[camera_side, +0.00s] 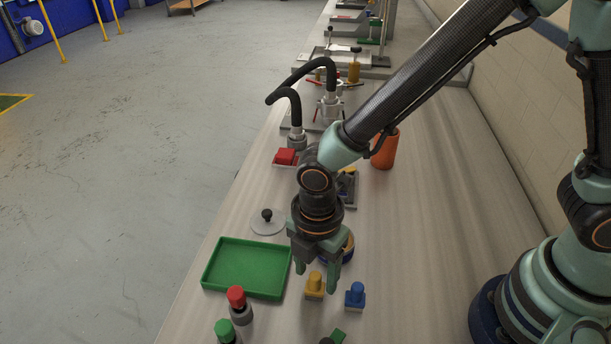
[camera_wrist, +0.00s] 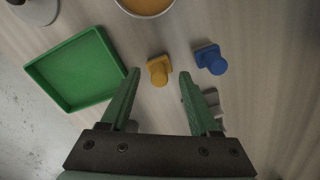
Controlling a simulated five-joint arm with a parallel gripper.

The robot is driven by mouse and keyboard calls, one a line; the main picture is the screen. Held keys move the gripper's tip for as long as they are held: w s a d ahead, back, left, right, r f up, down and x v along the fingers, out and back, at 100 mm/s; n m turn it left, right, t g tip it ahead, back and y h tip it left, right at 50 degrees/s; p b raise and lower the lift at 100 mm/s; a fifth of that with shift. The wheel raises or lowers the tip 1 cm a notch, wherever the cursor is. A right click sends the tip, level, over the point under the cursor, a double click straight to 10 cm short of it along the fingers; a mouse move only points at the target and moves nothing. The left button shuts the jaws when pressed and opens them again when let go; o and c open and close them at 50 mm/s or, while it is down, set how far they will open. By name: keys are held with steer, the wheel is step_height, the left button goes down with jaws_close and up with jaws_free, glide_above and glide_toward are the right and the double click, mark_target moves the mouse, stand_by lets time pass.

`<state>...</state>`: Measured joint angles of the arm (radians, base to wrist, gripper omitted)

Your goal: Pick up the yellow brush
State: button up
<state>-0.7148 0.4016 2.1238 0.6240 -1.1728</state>
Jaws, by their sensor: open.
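The yellow brush (camera_side: 315,284) stands on the bench, a small block with a rounded knob on top. It also shows in the wrist view (camera_wrist: 158,70), just beyond and between the fingertips. My gripper (camera_side: 318,275) is above the bench, pointing down, with its green fingers spread and nothing between them. In the wrist view the gripper (camera_wrist: 159,75) is open, with the brush apart from both fingers. In the side view, the fingertips appear close around the brush, but the exact height gap cannot be told.
A blue brush (camera_side: 355,296) stands close right of the yellow one. A green tray (camera_side: 206,278) lies to the left. Red-capped (camera_side: 238,303) and green-capped (camera_side: 226,332) bottles stand in front. A round bowl (camera_wrist: 145,8) is behind the brush. An orange cup (camera_side: 386,150) stands farther back.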

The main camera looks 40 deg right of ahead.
mark_target(315, 275)
steer(key=shift+f, duration=0.75)
steer(key=shift+c, duration=0.4)
jaws_close()
step_height(315, 275, up, 20)
